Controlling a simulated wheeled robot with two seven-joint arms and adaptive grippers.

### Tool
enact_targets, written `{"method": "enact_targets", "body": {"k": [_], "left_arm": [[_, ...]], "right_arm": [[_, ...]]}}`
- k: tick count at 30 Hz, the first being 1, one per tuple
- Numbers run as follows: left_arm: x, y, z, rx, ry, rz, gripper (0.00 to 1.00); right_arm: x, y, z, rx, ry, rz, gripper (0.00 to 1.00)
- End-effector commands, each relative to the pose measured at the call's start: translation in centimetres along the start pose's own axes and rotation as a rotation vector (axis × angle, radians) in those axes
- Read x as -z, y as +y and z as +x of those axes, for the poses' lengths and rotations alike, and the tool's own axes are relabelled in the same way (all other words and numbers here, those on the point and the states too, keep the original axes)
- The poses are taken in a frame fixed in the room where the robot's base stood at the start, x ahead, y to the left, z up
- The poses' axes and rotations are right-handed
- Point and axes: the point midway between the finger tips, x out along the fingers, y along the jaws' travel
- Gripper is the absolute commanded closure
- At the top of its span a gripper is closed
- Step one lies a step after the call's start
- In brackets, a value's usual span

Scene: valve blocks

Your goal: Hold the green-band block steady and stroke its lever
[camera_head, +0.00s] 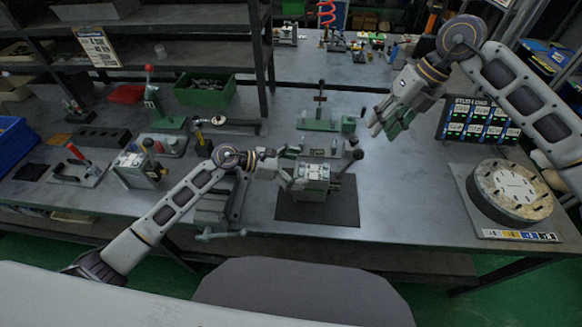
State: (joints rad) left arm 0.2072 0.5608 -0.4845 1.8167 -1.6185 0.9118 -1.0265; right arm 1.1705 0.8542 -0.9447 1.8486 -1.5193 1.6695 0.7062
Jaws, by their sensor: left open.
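A silver-grey valve block (312,177) with a greenish band stands on a dark mat (318,211) at the middle of the bench's front. Its lever (352,160) ends in a dark knob and leans up to the right. My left gripper (286,169) is open at the block's left side, its fingers close to it. I cannot tell whether they touch it. My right gripper (385,127) hangs in the air above and to the right of the lever, apart from it. Its fingers point down and left, and their opening is unclear.
Another valve block (137,168) stands at the left, near a red-handled clamp (77,160). A green-based fixture (320,124) stands behind the mat. A round turntable (509,190) is at the right. The bench between mat and turntable is clear.

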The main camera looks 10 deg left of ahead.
Motion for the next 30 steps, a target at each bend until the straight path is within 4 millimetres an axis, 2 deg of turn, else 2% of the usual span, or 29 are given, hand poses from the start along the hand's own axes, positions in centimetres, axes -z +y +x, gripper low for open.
{"method": "enact_targets", "body": {"k": [5, 14, 17, 30], "left_arm": [[-0.01, 0.0, 0.69, 0.0, 0.0, 0.0, 0.01], [0.0, 0.0, 0.77, 0.0, 0.001, 0.001, 0.01], [-0.01, 0.0, 0.76, 0.0, 0.001, 0.001, 0.11], [0.0, 0.03, 0.74, -0.001, 0.001, 0.001, 0.68]], "right_arm": [[0.0, 0.0, 0.0, 0.0, 0.0, 0.0, 0.64], [0.0, 0.0, 0.0, 0.0, 0.0, 0.0, 0.64], [0.0, 0.01, 0.0, 0.0, 0.0, 0.0, 0.64], [0.0, 0.0, 0.0, 0.0, 0.0, 0.0, 0.64]]}}
